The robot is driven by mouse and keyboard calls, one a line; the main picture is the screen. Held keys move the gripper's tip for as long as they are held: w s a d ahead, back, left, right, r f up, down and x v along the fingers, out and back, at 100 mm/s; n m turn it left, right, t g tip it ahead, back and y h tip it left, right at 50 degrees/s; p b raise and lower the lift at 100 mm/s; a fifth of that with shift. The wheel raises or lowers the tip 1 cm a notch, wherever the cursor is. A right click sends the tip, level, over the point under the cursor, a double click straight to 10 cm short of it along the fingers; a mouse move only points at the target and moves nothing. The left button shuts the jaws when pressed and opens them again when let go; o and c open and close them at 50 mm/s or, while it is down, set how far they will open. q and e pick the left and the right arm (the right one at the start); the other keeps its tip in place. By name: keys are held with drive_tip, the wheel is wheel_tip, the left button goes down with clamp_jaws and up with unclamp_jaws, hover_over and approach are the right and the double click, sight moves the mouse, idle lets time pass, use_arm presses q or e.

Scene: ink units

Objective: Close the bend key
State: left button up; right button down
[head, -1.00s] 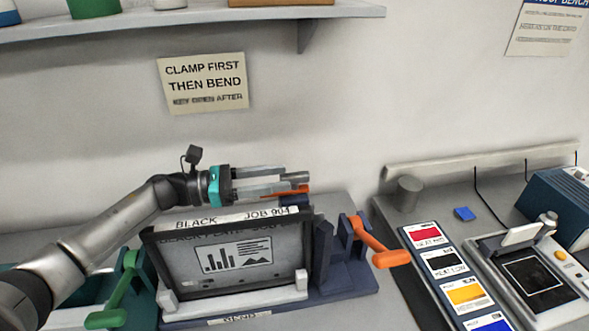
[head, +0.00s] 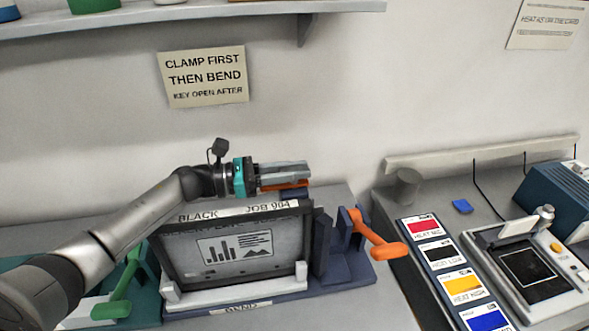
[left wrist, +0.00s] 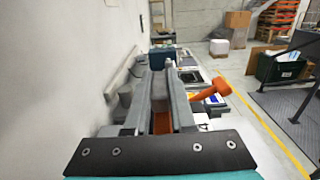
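The plate bender, a dark blue fixture (head: 348,278) labelled BEND, holds a dark framed plate (head: 180,258) standing upright. An orange bar (head: 283,186) shows at the top behind the plate, under my left gripper (head: 308,176). In the left wrist view the orange bar (left wrist: 162,122) lies between the two fingers, which stand apart; contact cannot be told. An orange-handled lever (head: 388,250) sticks out at the fixture's right, and it also shows in the left wrist view (left wrist: 212,90). Which orange part is the bend key is not marked. My right gripper is not in view.
A green lever fixture (head: 121,290) stands at the left. Colour cards (head: 437,254) and a grey-white device (head: 530,268) are on the right. A grey cylinder (head: 407,187) stands near the wall. A shelf (head: 200,13) runs above; a note (head: 204,78) reads "clamp first then bend".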

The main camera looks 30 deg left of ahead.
use_arm(q)
clamp_jaws()
idle(0.9)
